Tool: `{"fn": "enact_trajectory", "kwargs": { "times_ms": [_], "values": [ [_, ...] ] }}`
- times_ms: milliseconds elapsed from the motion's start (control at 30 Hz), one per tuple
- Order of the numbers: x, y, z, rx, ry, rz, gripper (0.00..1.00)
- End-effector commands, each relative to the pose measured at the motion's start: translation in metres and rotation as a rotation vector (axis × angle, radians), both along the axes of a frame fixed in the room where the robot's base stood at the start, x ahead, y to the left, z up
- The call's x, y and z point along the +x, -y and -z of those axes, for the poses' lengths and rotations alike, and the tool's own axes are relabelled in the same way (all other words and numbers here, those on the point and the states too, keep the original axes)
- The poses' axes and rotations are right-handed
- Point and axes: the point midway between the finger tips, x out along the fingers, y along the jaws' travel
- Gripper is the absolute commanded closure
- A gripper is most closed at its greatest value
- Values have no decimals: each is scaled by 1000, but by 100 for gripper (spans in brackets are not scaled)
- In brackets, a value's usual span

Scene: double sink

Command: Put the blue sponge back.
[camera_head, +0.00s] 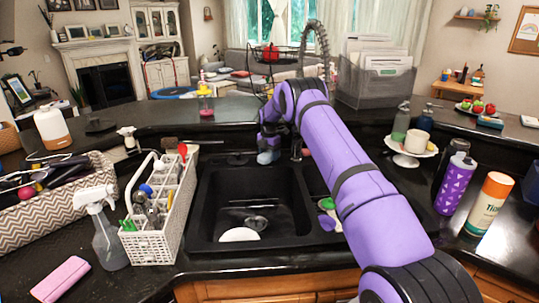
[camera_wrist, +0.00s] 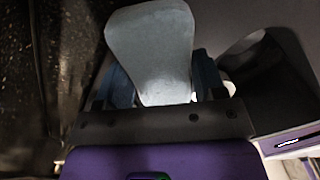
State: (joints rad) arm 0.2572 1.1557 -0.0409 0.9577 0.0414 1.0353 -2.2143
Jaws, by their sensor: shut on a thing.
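My gripper (camera_head: 270,143) is over the back part of the black sink (camera_head: 203,235), near the back counter edge. It is shut on the blue sponge (camera_head: 265,157), a pale blue block poking out below the fingers. In the wrist view the sponge (camera_wrist: 152,40) looks pale grey-blue and sticks out beyond the two fingers, one on each side of it. The gripper partly hides the sponge's inner end. I cannot tell from these views how high it is above the sink.
A white caddy (camera_head: 150,247) with utensils stands left of the sink, beside a spray bottle (camera_head: 107,240) and a pink block (camera_head: 62,279). A plate (camera_head: 239,235) lies in the left basin. The faucet (camera_head: 318,38) rises behind my arm. A cake stand (camera_head: 404,160) holds a mug and bottles.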

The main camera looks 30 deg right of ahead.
Motion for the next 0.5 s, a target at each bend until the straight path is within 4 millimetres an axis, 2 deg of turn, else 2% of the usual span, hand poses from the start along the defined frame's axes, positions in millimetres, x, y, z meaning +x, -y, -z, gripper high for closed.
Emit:
{"fn": "enact_trajectory", "kwargs": {
  "times_ms": [467, 500],
  "values": [
    [0, 0, 9, -1, 0, 0, 55],
    [0, 0, 9, -1, 0, 0, 32]
  ]
}}
